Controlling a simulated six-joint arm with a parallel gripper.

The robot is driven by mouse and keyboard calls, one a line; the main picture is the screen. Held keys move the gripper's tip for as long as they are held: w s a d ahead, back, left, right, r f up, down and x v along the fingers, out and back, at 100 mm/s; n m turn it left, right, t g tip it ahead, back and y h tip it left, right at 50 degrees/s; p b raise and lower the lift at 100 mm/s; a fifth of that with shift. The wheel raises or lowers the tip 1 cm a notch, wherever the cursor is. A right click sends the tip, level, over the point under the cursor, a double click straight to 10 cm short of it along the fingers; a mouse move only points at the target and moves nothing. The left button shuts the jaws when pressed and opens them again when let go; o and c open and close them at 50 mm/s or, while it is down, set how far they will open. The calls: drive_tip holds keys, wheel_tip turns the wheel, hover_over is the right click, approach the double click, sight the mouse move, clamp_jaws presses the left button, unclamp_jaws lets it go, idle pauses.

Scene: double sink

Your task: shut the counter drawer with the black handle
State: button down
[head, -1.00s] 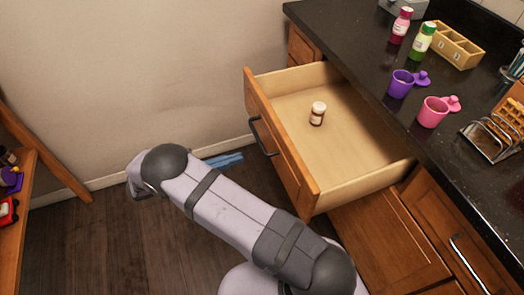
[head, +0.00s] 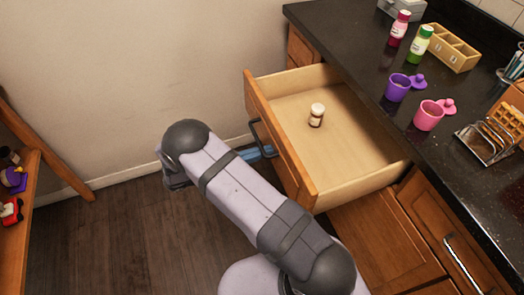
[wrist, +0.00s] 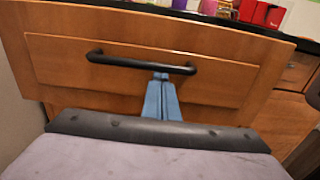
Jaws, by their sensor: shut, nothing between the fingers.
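The wooden counter drawer (head: 290,155) stands pulled out from the counter, with its black handle (head: 262,137) on the front. A small bottle with a white cap (head: 316,115) stands upright inside it. My gripper (head: 268,151) shows as blue fingers close to the drawer front, just below the handle. In the wrist view the drawer front (wrist: 60,72) fills the upper part, with the black handle (wrist: 120,57) across it. There my gripper (wrist: 161,77) is shut and empty, its tips at the handle's lower edge right of its middle. I cannot tell whether they touch.
The dark countertop (head: 358,62) holds a purple cup (head: 398,88), a pink cup (head: 428,115), two bottles, a wooden box (head: 453,50) and a toast rack (head: 486,142). A wooden shelf (head: 30,210) stands at the left. The floor between is clear.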

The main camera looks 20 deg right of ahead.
drive_tip(key=d+p, duration=0.1)
drive_tip(key=d, duration=2.8)
drive_tip(key=shift+d, duration=0.8)
drive_tip(key=shift+d+r, duration=0.1)
drive_tip(key=shift+r, duration=0.15)
drive_tip(key=shift+w+a, duration=0.15)
drive_tip(key=shift+a, duration=0.35)
drive_tip(key=b, duration=0.1)
hover_over(310, 148)
drive_tip(key=shift+f, duration=0.3)
